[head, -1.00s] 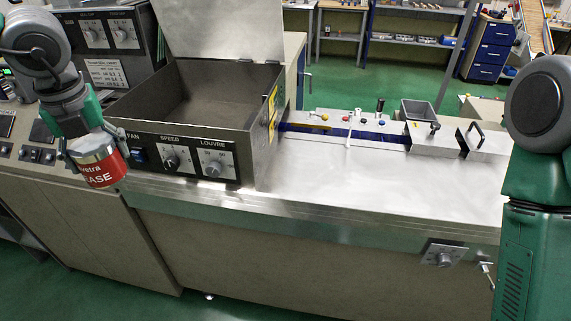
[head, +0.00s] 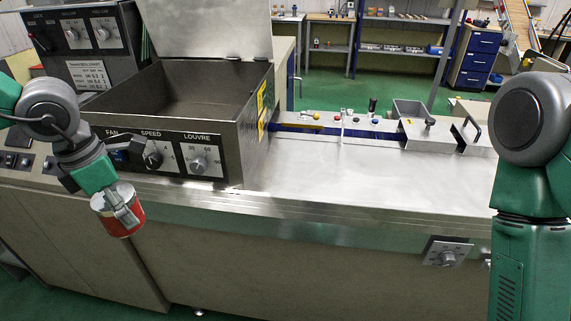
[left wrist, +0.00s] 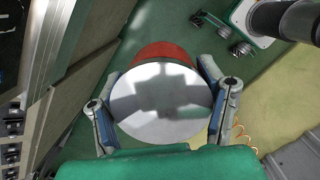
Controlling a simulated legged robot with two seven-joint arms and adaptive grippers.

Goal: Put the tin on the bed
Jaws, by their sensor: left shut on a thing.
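The tin (head: 124,222) is red with a silver lid. My left gripper (head: 122,208) is shut on it and holds it in front of the machine's front edge, over the floor, below the panel with the FAN, SPEED and LOUVRE controls. In the left wrist view the tin's round lid (left wrist: 160,104) sits between the two fingers. The bed (head: 340,185) appears to be the flat bare steel top to the right of the open box. My right arm shows at the right edge of the head view, but its gripper is out of view.
The open steel box (head: 235,145) with a raised lid (head: 208,28) stands between the tin and the steel top. A hopper (head: 411,110) and a block with a handle (head: 474,138) stand at the back right. The middle of the steel top is clear.

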